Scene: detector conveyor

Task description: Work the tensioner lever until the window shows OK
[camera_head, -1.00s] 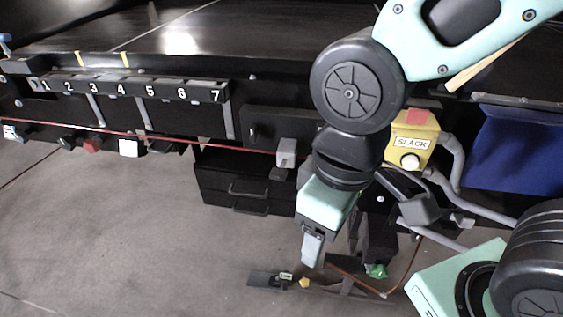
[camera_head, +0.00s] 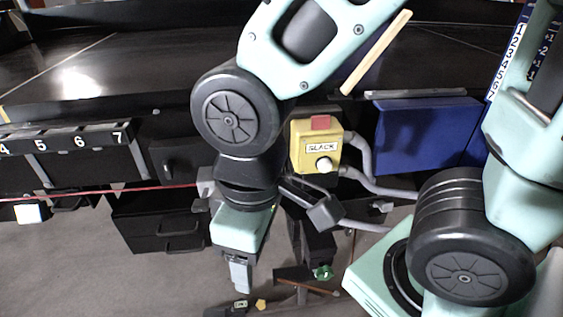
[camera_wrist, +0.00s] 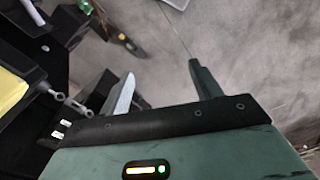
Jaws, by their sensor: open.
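The yellow box (camera_head: 298,153) has a red top, a white round knob and a label window (camera_head: 321,147) reading SLACK. Below it a dark grey bar ends in a block (camera_head: 325,212); I cannot tell for sure whether this is the tensioner lever. My gripper (camera_head: 240,275) hangs down to the lower left of the box, apart from it. In the wrist view my gripper (camera_wrist: 163,80) has its two fingers spread with nothing between them. Part of a yellow casing (camera_wrist: 12,90) shows at the left there, with a metal eye fitting (camera_wrist: 75,104) beside it.
A red cord (camera_head: 150,189) runs along the conveyor front to a grey block (camera_head: 207,184). A blue panel (camera_head: 430,135) is right of the box, with grey conduits (camera_head: 375,187) between. Black drawers (camera_head: 160,222) stand below. Small parts lie low near the gripper. Open floor is at lower left.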

